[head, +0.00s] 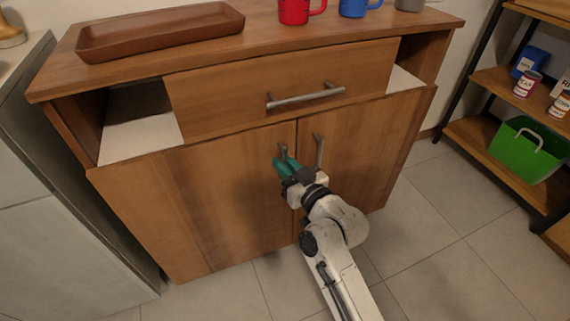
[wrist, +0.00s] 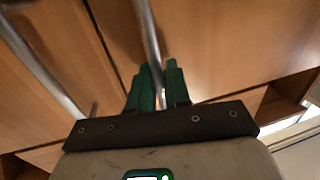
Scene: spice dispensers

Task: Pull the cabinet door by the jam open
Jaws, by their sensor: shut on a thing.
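The wooden cabinet has a left door (head: 225,200) and a right door (head: 365,145), both looking closed. Each has an upright metal handle near the middle seam: the left door's handle (head: 282,150) and the right door's handle (head: 319,150). My gripper (head: 286,167), with green fingers, is shut on the left door's handle. In the wrist view, this handle (wrist: 150,35) runs between the fingers (wrist: 159,85), and the other handle (wrist: 40,68) lies to the left, apart from them. I cannot make out which jar is the jam.
A drawer with a bar handle (head: 305,96) is above the doors. A tray (head: 160,33), a red mug (head: 296,10) and a blue mug (head: 355,7) stand on top. A shelf at right holds small containers (head: 526,84) and a green bin (head: 525,150). Floor in front is clear.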

